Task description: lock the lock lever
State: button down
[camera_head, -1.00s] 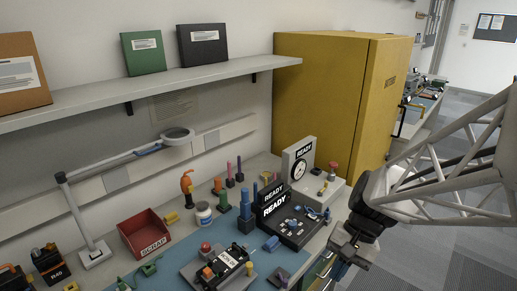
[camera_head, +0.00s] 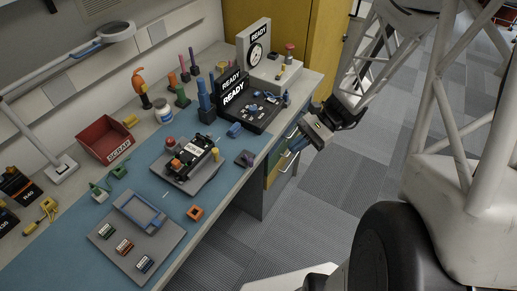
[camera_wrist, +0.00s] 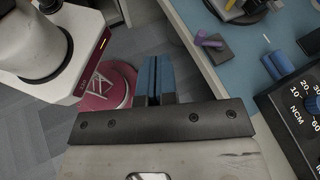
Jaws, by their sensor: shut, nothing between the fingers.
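My gripper (camera_head: 296,147) hangs off the front edge of the bench, over the grey floor, clear of everything on the bench. Its blue fingers are together and empty, and they also show in the wrist view (camera_wrist: 153,80). A grey fixture (camera_head: 178,178) on the blue mat bears a black device (camera_head: 199,152) with a white label. I cannot tell which part is the lock lever.
A black READY console (camera_head: 258,115) and a gauge unit (camera_head: 257,50) stand at the back right. A grey tray (camera_head: 160,243) lies in front, and a red scrap bin (camera_head: 104,139) stands left. Free floor lies right of the bench.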

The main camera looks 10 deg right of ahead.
jog(key=w+d+f+m+t+y, duration=0.3)
jog(key=d+f+m+t+y, duration=0.1)
jog(key=f, duration=0.4)
jog(key=shift+w+d+m+y, duration=0.25)
jog(key=shift+d+m+y, duration=0.3)
jog(key=shift+m, duration=0.45)
jog(key=shift+a, duration=0.15)
send_near(248, 158)
jog(key=shift+s+a+r, duration=0.25)
jog(key=shift+s+a, duration=0.2)
jog(key=shift+a, duration=0.6)
jog(key=shift+s+a+r, duration=0.2)
jog(key=shift+s+a, duration=0.25)
jog(key=shift+a, duration=0.6)
jog(key=shift+s+a+r, duration=0.25)
jog(key=shift+s+a, duration=0.2)
jog(key=shift+a, duration=0.6)
jog(key=shift+s+a+m+t, duration=0.15)
jog(key=shift+m+t, duration=0.15)
jog(key=shift+t, duration=0.2)
jog(key=shift+s+a+m+t, duration=0.15)
jog(key=shift+m+t, duration=0.15)
jog(key=shift+t, duration=0.6)
jog(key=shift+s+a, duration=0.2)
jog(key=shift+a, duration=0.7)
jog(key=shift+s+a, duration=0.15)
jog(key=shift+a, duration=0.7)
jog(key=shift+s+a, duration=0.2)
jog(key=shift+a, duration=0.7)
